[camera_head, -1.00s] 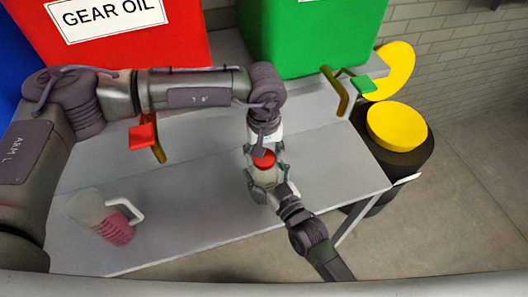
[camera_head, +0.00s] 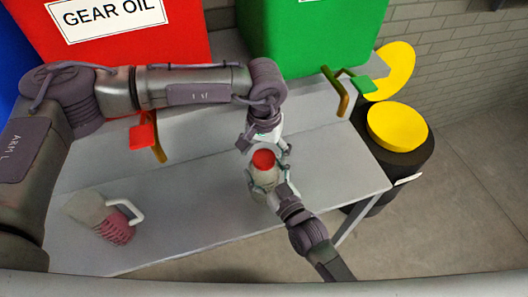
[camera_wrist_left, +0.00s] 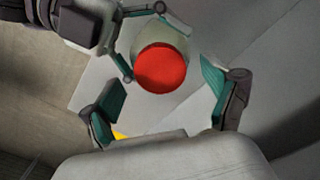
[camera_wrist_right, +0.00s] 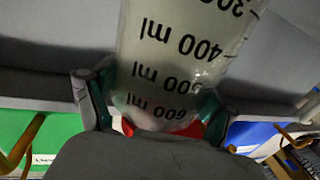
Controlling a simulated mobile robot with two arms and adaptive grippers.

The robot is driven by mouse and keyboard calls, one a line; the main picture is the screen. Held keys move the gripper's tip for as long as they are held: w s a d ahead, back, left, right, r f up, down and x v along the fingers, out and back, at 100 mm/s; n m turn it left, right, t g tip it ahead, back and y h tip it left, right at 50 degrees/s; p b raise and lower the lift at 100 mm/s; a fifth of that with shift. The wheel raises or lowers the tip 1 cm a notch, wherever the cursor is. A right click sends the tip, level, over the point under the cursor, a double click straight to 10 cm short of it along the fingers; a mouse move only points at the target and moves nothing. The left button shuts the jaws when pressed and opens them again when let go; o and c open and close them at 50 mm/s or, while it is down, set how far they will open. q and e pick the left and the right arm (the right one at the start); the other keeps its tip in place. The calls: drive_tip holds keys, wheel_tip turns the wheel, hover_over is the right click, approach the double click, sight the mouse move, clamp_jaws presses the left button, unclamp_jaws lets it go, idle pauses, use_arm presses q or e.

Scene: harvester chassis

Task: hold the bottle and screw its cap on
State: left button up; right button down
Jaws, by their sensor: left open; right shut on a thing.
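The clear bottle (camera_head: 264,177) with its red cap (camera_head: 263,159) stands upright over the table's front part. My right gripper (camera_head: 267,187) is shut around the bottle. The right wrist view shows the bottle (camera_wrist_right: 190,45) with its ml scale between the fingers (camera_wrist_right: 150,105), and a little red beyond them. My left gripper (camera_head: 267,149) comes down from above and is open around the cap's level. In the left wrist view its fingers (camera_wrist_left: 163,80) are spread wide, with the cap (camera_wrist_left: 160,68) between and slightly beyond them; no finger visibly touches it. The cap covers the bottle's mouth, so its threading cannot be seen.
The grey table (camera_head: 190,215) is mostly clear. A measuring jug with a pink part (camera_head: 103,218) lies at its front left. A red tank (camera_head: 110,40) and a green tank (camera_head: 310,35) with taps stand behind. A black bin with a yellow lid (camera_head: 397,126) is to the right.

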use_arm(q)
wheel_tip(320, 180, up, 11)
drive_tip(key=shift+r, duration=0.15)
use_arm(e)
unclamp_jaws()
idle(0.4)
drive_tip(key=v, duration=1.2)
